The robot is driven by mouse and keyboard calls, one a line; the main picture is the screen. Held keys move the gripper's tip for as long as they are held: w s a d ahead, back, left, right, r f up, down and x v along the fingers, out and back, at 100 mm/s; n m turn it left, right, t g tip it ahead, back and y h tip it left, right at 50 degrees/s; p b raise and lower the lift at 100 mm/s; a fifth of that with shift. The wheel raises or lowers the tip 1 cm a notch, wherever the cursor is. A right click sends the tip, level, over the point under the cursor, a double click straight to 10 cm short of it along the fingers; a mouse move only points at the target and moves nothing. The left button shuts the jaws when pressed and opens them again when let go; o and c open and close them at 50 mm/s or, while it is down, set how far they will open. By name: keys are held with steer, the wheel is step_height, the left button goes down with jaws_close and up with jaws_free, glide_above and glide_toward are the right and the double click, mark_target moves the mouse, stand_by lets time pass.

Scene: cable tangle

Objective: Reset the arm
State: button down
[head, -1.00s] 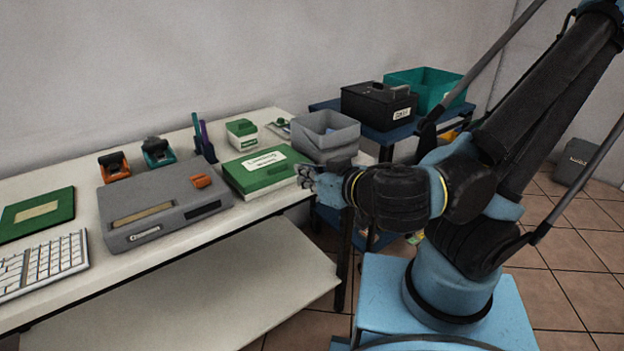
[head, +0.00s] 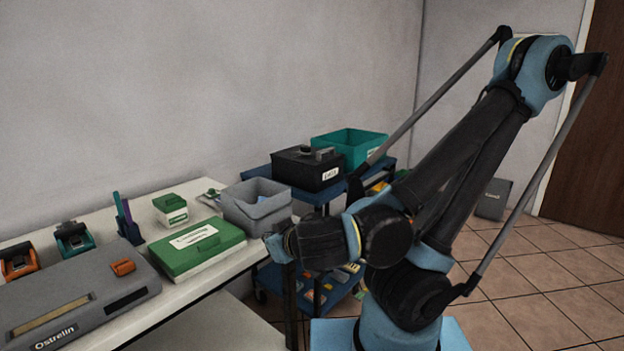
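My arm is folded on the right side of the head view, with its elbow high and its wrist low beside the table's right end. My gripper (head: 274,246) is at the left end of the wrist, close to the right side of the green box and just in front of the grey bin. It is small, partly hidden by the wrist and seen side-on, so I cannot tell whether its fingers are open or shut. I see nothing hanging from it.
The white table (head: 196,285) holds a grey machine (head: 75,300), a green box (head: 197,246), a small green-and-white box (head: 171,209) and a grey bin (head: 258,208). A blue cart (head: 283,172) with a black box (head: 306,167) and teal bin (head: 350,147) stands behind.

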steer(key=w+d+f+m+g+h, duration=0.25)
steer(key=w+d+h, duration=0.2)
steer(key=d, duration=0.35)
steer(key=w+d+f+m+g+h, duration=0.1)
steer(key=w+d+f+h, duration=0.25)
steer(key=w+d, duration=0.4)
steer(key=s+d+f+m+g, duration=0.1)
steer(key=s+d+m+g, duration=0.1)
steer(key=d, duration=0.4)
steer(key=s+d+f+m+g+y, duration=0.1)
steer(key=s+d+m+g, duration=0.1)
steer(key=d, duration=0.5)
steer(key=shift+s+d+f+m+y, duration=0.25)
steer(key=shift+s+m, duration=0.2)
steer(key=shift+s, duration=0.25)
steer(key=shift+g, duration=0.25)
